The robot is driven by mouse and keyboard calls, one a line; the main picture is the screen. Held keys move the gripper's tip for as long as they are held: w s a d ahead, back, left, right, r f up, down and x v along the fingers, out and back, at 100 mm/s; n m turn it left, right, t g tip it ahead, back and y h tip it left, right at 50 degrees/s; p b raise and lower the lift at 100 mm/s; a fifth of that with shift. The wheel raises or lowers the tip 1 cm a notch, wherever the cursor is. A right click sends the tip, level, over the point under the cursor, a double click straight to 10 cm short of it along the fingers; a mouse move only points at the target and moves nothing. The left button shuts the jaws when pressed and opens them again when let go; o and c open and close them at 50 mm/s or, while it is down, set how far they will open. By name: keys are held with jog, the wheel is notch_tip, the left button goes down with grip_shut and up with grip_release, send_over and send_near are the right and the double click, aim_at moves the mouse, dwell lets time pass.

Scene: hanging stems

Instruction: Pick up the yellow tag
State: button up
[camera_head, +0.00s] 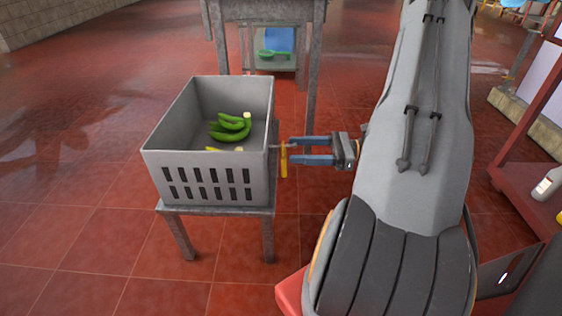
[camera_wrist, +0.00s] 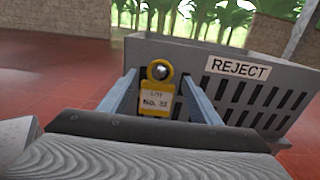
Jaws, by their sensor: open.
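The yellow tag (camera_wrist: 156,103) hangs by its ring from a peg on the side of the grey crate and carries a white label reading "LOT NO. 31", the number being blurred. In the head view the tag (camera_head: 284,160) shows nearly edge-on, just right of the crate. My gripper (camera_head: 291,149) is open, its two blue fingers pointing left at the tag. In the wrist view my gripper (camera_wrist: 160,82) has one finger on each side of the tag, with gaps visible. I cannot tell whether either finger touches it.
The grey crate (camera_head: 205,167) with a "REJECT" label (camera_wrist: 238,68) stands on a small metal table (camera_head: 213,209). Green bananas (camera_head: 231,127) lie inside it. A taller metal stand (camera_head: 314,60) is behind. A red shelf (camera_head: 522,195) is at the right. Red tiled floor is open at left.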

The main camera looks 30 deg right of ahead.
aim_at(293, 146)
jog(key=b+x, duration=0.1)
jog(key=x, duration=0.4)
jog(key=shift+b, duration=0.4)
jog(key=shift+d, duration=0.1)
jog(key=c, duration=1.1)
jog(key=shift+r, duration=0.1)
jog(key=shift+r+p, duration=0.4)
jog(key=shift+r, duration=0.1)
jog(key=shift+s+d+r, duration=0.2)
jog(key=shift+r, duration=0.1)
jog(key=p+v, duration=0.4)
jog(key=v, duration=1.3)
jog(key=shift+s+d, duration=0.15)
jog(key=shift+s, duration=0.05)
